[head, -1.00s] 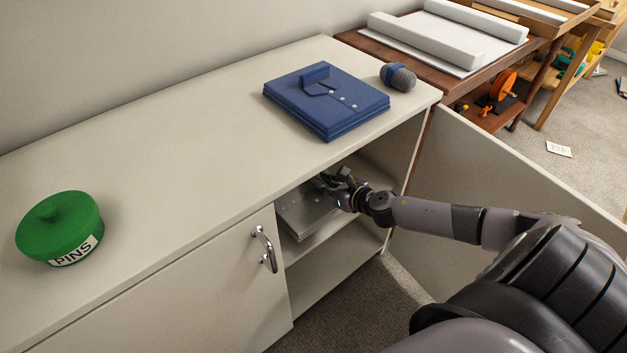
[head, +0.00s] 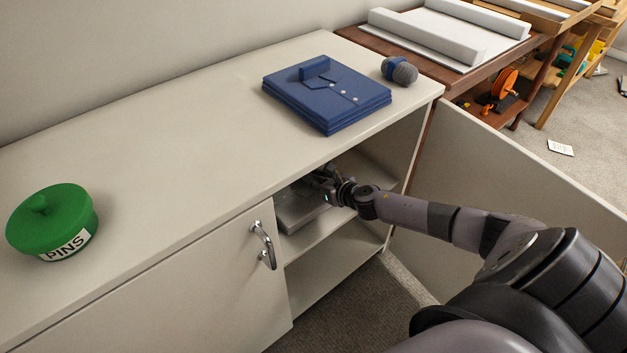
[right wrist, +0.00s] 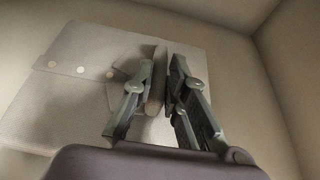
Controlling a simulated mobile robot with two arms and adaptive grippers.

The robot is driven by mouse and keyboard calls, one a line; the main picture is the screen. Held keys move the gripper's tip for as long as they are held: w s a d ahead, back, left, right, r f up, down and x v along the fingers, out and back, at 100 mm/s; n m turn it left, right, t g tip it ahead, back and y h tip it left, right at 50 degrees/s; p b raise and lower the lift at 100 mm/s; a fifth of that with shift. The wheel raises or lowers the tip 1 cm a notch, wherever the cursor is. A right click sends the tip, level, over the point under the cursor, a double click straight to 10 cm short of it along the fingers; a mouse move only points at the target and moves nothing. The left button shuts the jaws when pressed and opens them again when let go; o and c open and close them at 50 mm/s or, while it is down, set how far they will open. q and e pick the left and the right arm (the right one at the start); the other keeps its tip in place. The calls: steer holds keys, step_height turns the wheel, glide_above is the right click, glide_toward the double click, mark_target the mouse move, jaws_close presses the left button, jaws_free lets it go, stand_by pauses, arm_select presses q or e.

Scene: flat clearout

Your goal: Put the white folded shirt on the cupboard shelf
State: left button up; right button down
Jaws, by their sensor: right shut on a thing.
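The white folded shirt (head: 300,212) is inside the open cupboard, just above or on the shelf (head: 348,224); I cannot tell whether it touches. In the right wrist view the shirt (right wrist: 75,110) shows its button row and collar. My right gripper (head: 318,182) reaches into the cupboard from the right. In the right wrist view its fingers (right wrist: 160,80) are shut on the shirt's raised collar. The cupboard top hides the shirt's far part in the head view. My left gripper is not in view.
A blue folded shirt (head: 328,95) and a blue-grey rolled item (head: 400,71) lie on the cupboard top (head: 180,130). A green tin marked PINS (head: 52,222) stands at left.

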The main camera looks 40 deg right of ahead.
steer(key=shift+f, duration=0.1)
steer(key=c, duration=1.6)
jaws_free()
